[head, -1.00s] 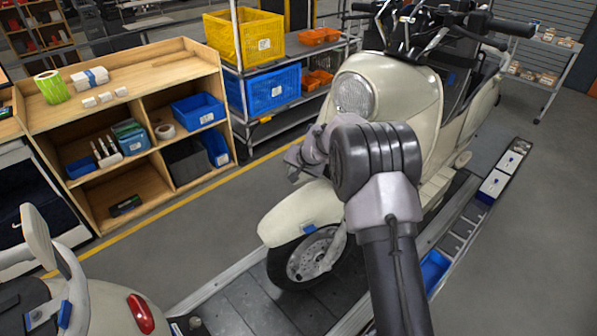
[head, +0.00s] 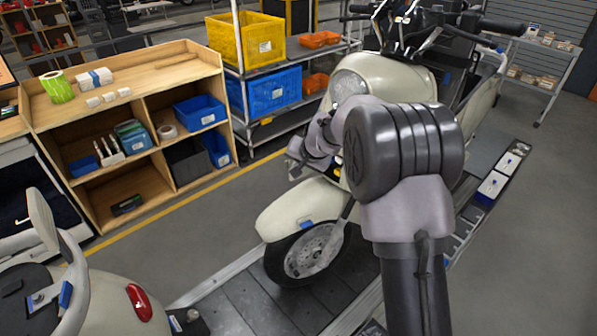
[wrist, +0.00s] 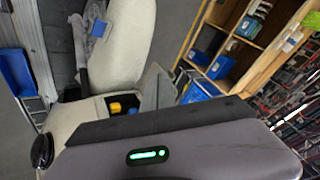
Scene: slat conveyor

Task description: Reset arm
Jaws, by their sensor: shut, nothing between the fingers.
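My arm rises from the bottom of the head view, its dark ribbed elbow in front of the cream scooter (head: 285,215). My gripper (head: 297,160) shows small beyond the elbow, in front of the scooter's front end, and is partly hidden. It looks shut, with nothing held. In the wrist view, my grey gripper housing with a lit green light fills the bottom. Beyond it there is a cream scooter panel (wrist: 128,40) with a blue tag, and a small open space with yellow and blue bits.
A wooden shelf unit (head: 130,75) with blue bins stands at left. A metal rack holds a yellow crate (head: 245,40) and a blue crate (head: 272,90). Another cream scooter (head: 105,300) is at lower left. The scooter stands on a slat conveyor (head: 235,300).

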